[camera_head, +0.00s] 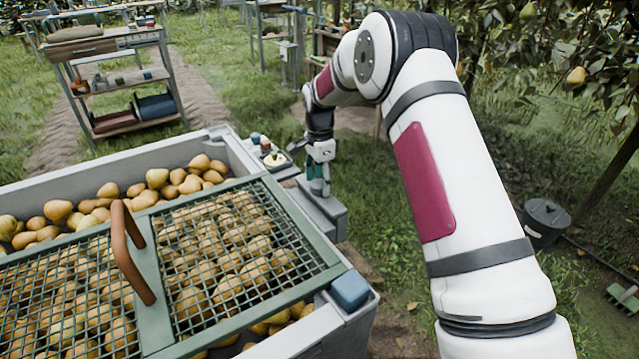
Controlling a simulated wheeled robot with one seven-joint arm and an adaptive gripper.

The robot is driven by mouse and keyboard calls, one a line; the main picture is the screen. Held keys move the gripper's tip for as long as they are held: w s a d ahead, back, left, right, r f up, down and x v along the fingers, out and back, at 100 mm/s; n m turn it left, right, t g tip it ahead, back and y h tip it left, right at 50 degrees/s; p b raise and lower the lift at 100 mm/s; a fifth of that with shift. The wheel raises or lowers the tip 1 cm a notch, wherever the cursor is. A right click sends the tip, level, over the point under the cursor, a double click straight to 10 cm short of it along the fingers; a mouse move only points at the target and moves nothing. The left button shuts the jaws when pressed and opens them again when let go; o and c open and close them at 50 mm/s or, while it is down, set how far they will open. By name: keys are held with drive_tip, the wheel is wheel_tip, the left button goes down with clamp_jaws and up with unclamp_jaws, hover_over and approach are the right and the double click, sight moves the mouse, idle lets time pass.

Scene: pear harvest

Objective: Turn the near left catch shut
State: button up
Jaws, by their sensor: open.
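A large grey bin (233,150) full of pears fills the lower left. A green mesh lid (262,192) with a brown arched handle (128,240) lies over its nearer part, leaving pears bare at the far side. A blue block (350,289) sits on the bin's right near corner; I cannot tell whether it is a catch. No near left catch is clearly visible; the bin's left and near edges are cut off by the frame. My gripper (318,186) points down beyond the bin's right edge, small and far off, open, above a grey ledge. A teal part shows at its fingers.
A grey ledge (322,208) juts from the bin's right side, with small items (268,148) beside it. A shelf cart (115,75) stands at the back left. A dark bucket (545,218) and tree branches are at right. Grass lies open between.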

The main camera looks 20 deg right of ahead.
drive_tip(key=shift+f, duration=0.15)
drive_tip(key=shift+c, duration=0.5)
clamp_jaws()
drive_tip(key=n+p, duration=0.1)
drive_tip(key=n, duration=0.3)
drive_tip(key=shift+n+p, duration=0.3)
drive_tip(key=shift+p, duration=0.1)
drive_tip(key=n+p, duration=0.1)
drive_tip(key=n, duration=0.8)
drive_tip(key=shift+a+n+p, duration=0.1)
drive_tip(key=shift+n+p, duration=0.25)
drive_tip(key=shift+n, duration=1.85)
